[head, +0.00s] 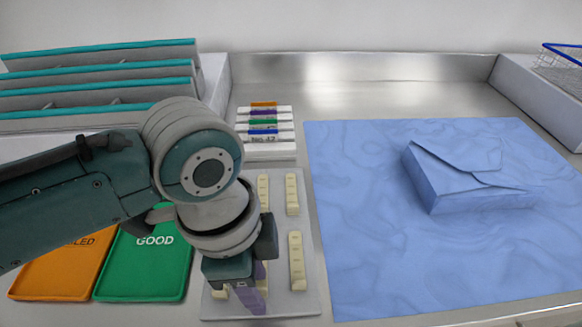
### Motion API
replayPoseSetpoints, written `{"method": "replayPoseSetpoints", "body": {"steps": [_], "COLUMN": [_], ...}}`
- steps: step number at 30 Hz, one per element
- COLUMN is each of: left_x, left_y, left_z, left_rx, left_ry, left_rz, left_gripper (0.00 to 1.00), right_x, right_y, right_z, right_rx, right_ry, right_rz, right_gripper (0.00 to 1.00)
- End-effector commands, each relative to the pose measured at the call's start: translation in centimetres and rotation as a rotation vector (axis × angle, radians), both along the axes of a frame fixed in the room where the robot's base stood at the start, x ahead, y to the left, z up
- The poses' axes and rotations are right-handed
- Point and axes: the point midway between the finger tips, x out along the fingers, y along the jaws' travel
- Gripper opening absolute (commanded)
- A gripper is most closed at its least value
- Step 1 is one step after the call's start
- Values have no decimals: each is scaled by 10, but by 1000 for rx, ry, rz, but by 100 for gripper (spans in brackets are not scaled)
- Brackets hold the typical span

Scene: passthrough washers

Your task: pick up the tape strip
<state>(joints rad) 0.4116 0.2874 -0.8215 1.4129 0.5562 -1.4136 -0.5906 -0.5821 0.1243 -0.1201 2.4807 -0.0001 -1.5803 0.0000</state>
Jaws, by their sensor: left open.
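Several cream strips, which look like the tape strips, lie on a light grey board (311,300) in the middle. A strip at the front right (296,262) and one at the back right (292,195) show clearly. Another strip at the back left (264,192) is partly covered by my arm. My left gripper (256,290) is over the front left part of the board, pointing down, with purple fingers. It is open. Cream pieces show beside and behind its fingers, partly hidden, and I cannot tell whether the fingers touch them. My right gripper is out of view.
A blue wrapped package (465,175) sits on a blue cloth (375,265) at the right. A green GOOD tray (145,275) and an orange tray (50,275) lie at the left. Labelled holders (265,145) stand behind the board. Teal-edged racks (100,70) stand at the back left.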

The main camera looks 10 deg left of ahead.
Motion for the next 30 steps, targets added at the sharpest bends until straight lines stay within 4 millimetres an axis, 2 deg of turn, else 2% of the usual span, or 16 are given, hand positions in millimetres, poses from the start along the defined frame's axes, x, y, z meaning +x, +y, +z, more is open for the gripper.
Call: {"method": "replayPoseSetpoints", "body": {"steps": [3,15,30], "left_x": [0,0,0], "left_y": [0,0,0], "left_z": [1,1,1], "left_rx": [0,0,0], "left_ry": [0,0,0], "left_rz": [0,0,0], "left_gripper": [43,0,0], "right_x": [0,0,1], "right_y": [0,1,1], "right_z": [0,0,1], "right_rx": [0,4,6], "right_ry": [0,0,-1], "right_rz": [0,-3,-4], "right_gripper": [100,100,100]}}
